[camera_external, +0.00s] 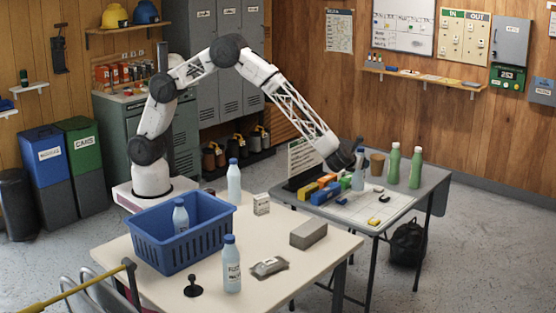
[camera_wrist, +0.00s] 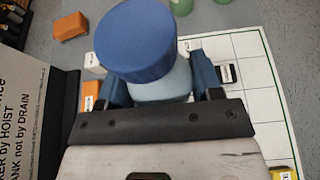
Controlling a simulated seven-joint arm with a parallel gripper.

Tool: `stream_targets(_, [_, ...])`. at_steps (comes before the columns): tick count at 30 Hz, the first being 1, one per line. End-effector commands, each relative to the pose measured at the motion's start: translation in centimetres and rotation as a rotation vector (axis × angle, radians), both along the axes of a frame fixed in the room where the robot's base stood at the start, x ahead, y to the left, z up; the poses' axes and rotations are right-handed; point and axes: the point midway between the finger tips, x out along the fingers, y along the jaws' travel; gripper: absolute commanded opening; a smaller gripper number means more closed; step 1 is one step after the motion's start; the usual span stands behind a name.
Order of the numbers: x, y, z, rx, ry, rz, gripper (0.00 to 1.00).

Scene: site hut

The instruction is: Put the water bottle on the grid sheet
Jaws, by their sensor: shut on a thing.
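My gripper (camera_external: 357,160) is over the grey folding table, shut on a water bottle (camera_external: 358,180) with a blue cap. In the wrist view the blue cap (camera_wrist: 135,42) and pale bottle body (camera_wrist: 165,82) sit between the two blue fingers (camera_wrist: 162,80). The bottle looks about upright in the external view. The white grid sheet (camera_external: 352,213) lies on the grey table; it also shows in the wrist view (camera_wrist: 262,95). The bottle is at or above the sheet's back part; I cannot tell whether its base touches. Similar bottles stand on the cream table (camera_external: 231,265) (camera_external: 233,182) and in the blue crate (camera_external: 170,249).
Two green bottles (camera_external: 393,165) (camera_external: 416,169) and a brown cup (camera_external: 377,164) stand behind the sheet. Coloured blocks (camera_external: 325,194) and a sign board (camera_external: 303,160) are left of it. Small pieces (camera_external: 374,222) lie on the sheet. A grey block (camera_external: 308,234) is on the cream table.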

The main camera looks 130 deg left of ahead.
Motion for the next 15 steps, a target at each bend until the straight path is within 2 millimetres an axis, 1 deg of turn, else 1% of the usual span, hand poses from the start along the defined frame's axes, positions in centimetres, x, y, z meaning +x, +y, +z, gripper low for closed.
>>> stream_targets(9, [0.0, 0.0, -2.9, 0.000, 0.001, 0.000, 0.20])
stream_targets(12, [0.0, 0.0, -3.4, 0.001, 0.000, 0.000, 0.20])
stream_targets(15, [0.0, 0.0, -3.5, 0.001, -0.001, -0.001, 0.20])
